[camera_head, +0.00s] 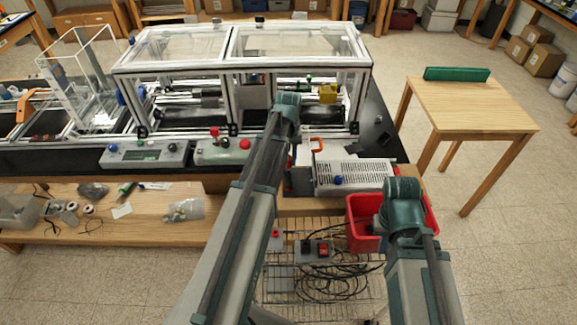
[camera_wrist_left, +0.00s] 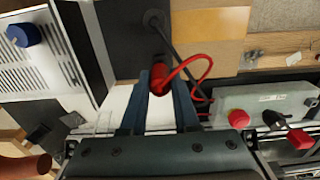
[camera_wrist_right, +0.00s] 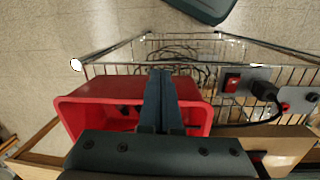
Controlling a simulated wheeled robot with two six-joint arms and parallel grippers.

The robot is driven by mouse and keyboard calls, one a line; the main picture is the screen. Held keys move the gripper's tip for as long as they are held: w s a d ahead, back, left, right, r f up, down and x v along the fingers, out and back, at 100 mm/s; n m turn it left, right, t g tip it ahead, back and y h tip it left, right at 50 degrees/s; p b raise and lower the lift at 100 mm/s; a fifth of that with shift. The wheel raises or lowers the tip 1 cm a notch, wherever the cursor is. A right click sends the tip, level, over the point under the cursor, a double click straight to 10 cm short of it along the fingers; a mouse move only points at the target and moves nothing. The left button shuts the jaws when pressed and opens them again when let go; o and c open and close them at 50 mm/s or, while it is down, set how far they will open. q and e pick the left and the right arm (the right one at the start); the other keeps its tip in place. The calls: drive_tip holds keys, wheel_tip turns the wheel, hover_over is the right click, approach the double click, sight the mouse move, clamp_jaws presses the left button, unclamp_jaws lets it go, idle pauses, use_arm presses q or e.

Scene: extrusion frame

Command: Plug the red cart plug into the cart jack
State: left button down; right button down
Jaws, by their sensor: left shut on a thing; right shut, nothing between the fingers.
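In the left wrist view my left gripper (camera_wrist_left: 160,74) is shut on the red plug (camera_wrist_left: 158,88), whose red lead loops off to the right. A dark plate (camera_wrist_left: 125,45) with a round black cable fitting (camera_wrist_left: 155,18) lies beyond the fingertips. My right gripper (camera_wrist_right: 160,73) is shut and empty above the red bin (camera_wrist_right: 85,110). In the right wrist view a grey panel on the wire cart carries a red switch (camera_wrist_right: 232,83), a black plug (camera_wrist_right: 264,90) and a small red spot (camera_wrist_right: 285,107). I cannot tell which fitting is the cart jack. In the head view my wrists hide both fingertips.
A vented silver box (camera_head: 352,177) with a blue knob stands on the bench right of my left arm. A control box with a red button (camera_head: 244,143) stands left of that arm. Behind is the framed enclosure (camera_head: 243,65). Black cables (camera_head: 320,285) lie in the wire cart.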

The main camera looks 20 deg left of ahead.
use_arm(q)
drive_tip(key=shift+r+p, duration=1.2)
drive_tip(key=shift+r, duration=0.15)
drive_tip(key=shift+s+f, duration=0.1)
